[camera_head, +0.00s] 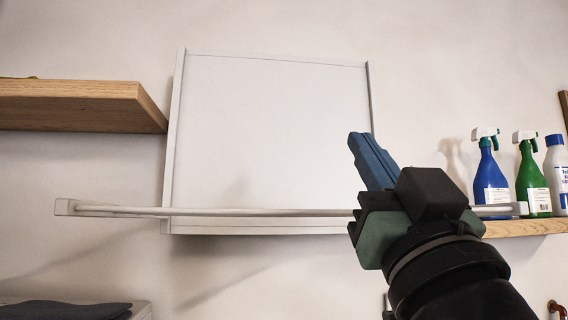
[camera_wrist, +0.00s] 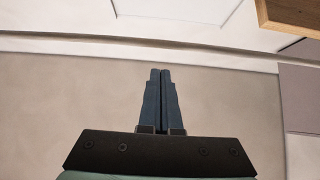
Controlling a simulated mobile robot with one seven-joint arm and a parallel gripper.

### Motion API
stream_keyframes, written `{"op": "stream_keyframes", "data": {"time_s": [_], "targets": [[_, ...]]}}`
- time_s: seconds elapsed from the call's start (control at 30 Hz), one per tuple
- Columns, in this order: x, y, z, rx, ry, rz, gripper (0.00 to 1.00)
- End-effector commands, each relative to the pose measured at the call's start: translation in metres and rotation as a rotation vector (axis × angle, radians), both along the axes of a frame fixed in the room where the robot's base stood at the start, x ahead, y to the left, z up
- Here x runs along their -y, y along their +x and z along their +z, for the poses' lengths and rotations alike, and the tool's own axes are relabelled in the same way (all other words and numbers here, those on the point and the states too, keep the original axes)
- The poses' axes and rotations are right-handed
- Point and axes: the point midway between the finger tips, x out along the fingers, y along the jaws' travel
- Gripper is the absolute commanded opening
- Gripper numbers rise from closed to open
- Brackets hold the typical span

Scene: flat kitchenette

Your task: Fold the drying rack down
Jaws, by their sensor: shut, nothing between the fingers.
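The drying rack is a pale wall-mounted frame (camera_head: 174,150) around a white panel. A thin, light bar (camera_head: 250,212) of the rack runs nearly level across the head view in front of the frame's lower edge, with a blocky end piece at each side. My gripper (camera_head: 362,142) is in front of the rack's right part, its blue fingers shut and pointing up and left. It hides part of the bar. In the wrist view the shut fingers (camera_wrist: 160,75) hold nothing, and a pale rail (camera_wrist: 90,42) crosses beyond their tips. I cannot tell whether the gripper touches the rack.
A wooden shelf (camera_head: 80,105) is at the left. A lower wooden shelf (camera_head: 535,227) at the right holds a blue spray bottle (camera_head: 489,178), a green spray bottle (camera_head: 531,178) and a white-and-blue bottle (camera_head: 557,170). A dark folded item (camera_head: 60,310) lies at the lower left.

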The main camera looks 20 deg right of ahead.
Motion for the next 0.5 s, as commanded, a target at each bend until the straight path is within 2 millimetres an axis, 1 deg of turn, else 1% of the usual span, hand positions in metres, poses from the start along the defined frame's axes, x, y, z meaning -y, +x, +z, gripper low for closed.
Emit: {"op": "stream_keyframes", "data": {"time_s": [0.03, 0.2, 0.33, 0.5], "targets": [[0.000, 0.000, -0.017, 0.018, -0.004, 0.000, 0.00], [-0.001, -0.003, -0.035, 0.017, -0.006, -0.001, 0.00], [-0.001, -0.004, -0.045, 0.015, -0.004, 0.000, 0.00], [-0.001, -0.004, -0.051, 0.015, -0.004, 0.000, 0.00]]}}
